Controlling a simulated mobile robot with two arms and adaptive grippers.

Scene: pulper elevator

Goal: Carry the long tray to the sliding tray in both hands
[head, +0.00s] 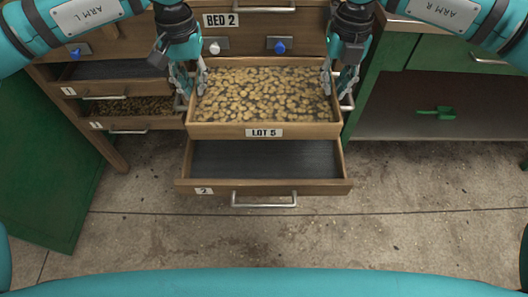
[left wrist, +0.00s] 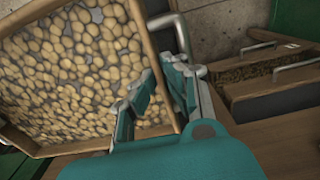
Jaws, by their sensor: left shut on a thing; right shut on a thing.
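The long tray (head: 264,131), a wooden tray labelled LOT 5 and filled with light brown beans, is in the middle of the head view. My left gripper (head: 188,94) is shut on its left end and my right gripper (head: 341,92) is shut on its right end. A metal handle shows at each end. The tray also shows in the left wrist view (left wrist: 160,80), with my left gripper (left wrist: 155,80) at its edge. The sliding tray (head: 264,187), marked 2, is pulled out and empty, with a dark floor. The long tray is over its back part; the gap between them is unclear.
The BED 2 cabinet (head: 262,38) stands behind, with a white knob and a blue knob. Smaller drawers (head: 125,125) are at the left, one holding brown material. A green cabinet (head: 400,85) with a green scoop (head: 437,112) stands right. The floor in front is clear.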

